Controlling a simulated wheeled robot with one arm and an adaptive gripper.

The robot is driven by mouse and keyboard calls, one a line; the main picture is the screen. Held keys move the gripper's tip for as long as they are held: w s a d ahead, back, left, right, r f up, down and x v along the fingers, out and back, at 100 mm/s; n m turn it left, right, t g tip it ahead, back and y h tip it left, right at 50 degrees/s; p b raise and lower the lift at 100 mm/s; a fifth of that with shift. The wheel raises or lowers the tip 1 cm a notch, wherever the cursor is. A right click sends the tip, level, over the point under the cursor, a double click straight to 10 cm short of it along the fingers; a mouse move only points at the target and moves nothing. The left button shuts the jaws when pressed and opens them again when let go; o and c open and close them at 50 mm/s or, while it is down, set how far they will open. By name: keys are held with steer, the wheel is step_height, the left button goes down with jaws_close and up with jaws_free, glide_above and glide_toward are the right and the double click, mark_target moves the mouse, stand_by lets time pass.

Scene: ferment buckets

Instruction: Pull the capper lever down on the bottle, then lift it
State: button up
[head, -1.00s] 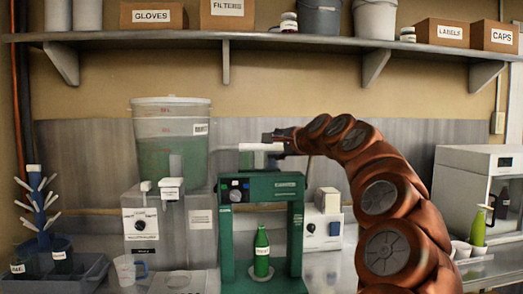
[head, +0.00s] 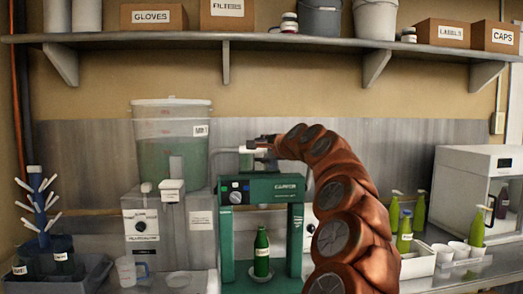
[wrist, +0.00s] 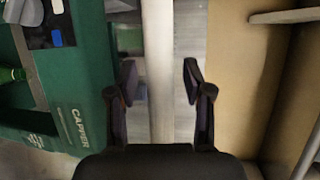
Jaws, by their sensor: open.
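The green capper (head: 262,188) is a frame with a small control panel, standing on the counter. A green bottle (head: 262,255) stands upright inside it, on the base. The pale capper lever (head: 250,151) is raised above the top of the frame. My gripper (head: 264,142) is at the lever, coming from the right. In the wrist view, my open gripper (wrist: 159,70) has a finger on each side of the pale lever bar (wrist: 160,110), with gaps visible on both sides. The capper body (wrist: 75,80) is at the left there. The gripper partly hides the lever's end in the head view.
A filler with a clear tank (head: 170,155) stands left of the capper. A bottle tree (head: 42,205) is at far left. Green bottles (head: 404,235), white cups (head: 458,250) and a white cabinet (head: 470,180) are at right. A shelf (head: 230,38) runs above.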

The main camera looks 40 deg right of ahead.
steer(key=shift+c, duration=0.3)
jaws_close()
stand_by(0.3)
